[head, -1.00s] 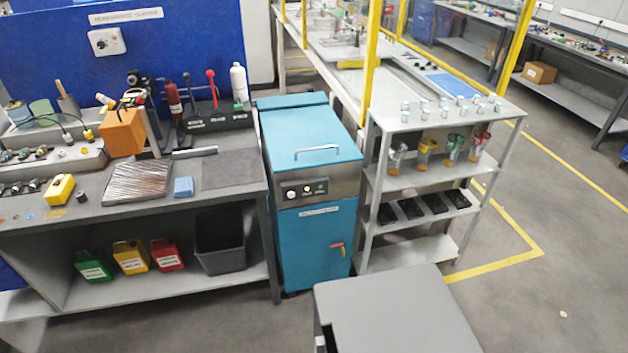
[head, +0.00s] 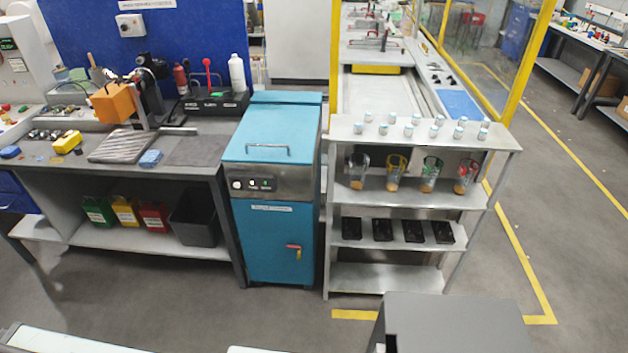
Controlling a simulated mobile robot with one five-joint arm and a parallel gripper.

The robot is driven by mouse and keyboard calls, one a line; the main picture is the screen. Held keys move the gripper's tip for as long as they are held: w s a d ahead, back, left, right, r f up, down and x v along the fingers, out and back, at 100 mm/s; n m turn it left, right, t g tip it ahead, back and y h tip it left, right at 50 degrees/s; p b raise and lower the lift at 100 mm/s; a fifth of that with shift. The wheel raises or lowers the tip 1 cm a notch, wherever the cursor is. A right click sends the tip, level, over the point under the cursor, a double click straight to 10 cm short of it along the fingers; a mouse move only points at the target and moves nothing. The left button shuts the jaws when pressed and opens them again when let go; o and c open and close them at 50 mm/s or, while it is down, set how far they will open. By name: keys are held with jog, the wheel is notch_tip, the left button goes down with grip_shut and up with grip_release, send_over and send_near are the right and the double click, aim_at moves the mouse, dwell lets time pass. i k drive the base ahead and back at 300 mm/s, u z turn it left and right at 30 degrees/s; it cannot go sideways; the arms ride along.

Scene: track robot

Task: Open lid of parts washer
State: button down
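The parts washer (head: 278,240) is a blue cabinet standing between the workbench and a metal shelf rack. Its blue lid (head: 272,128) is shut on top. A metal bar handle (head: 267,149) runs along the lid's front part. Below the lid is a steel panel with several small round buttons or lamps (head: 252,184). An orange-red lever (head: 295,250) sits low on the cabinet front. My gripper is not in view.
The workbench (head: 205,168) on the left carries tools and an orange block (head: 113,102). The shelf rack (head: 425,143) on the right holds small jars and cups. A grey box-like top (head: 455,322) stands at the bottom right. Floor before the washer is clear.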

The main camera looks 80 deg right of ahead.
aim_at(268, 135)
jog(key=u, duration=0.4)
jog(key=k, duration=0.35)
jog(key=z, duration=2.6)
jog(key=i, duration=0.45)
jog(key=z, duration=0.25)
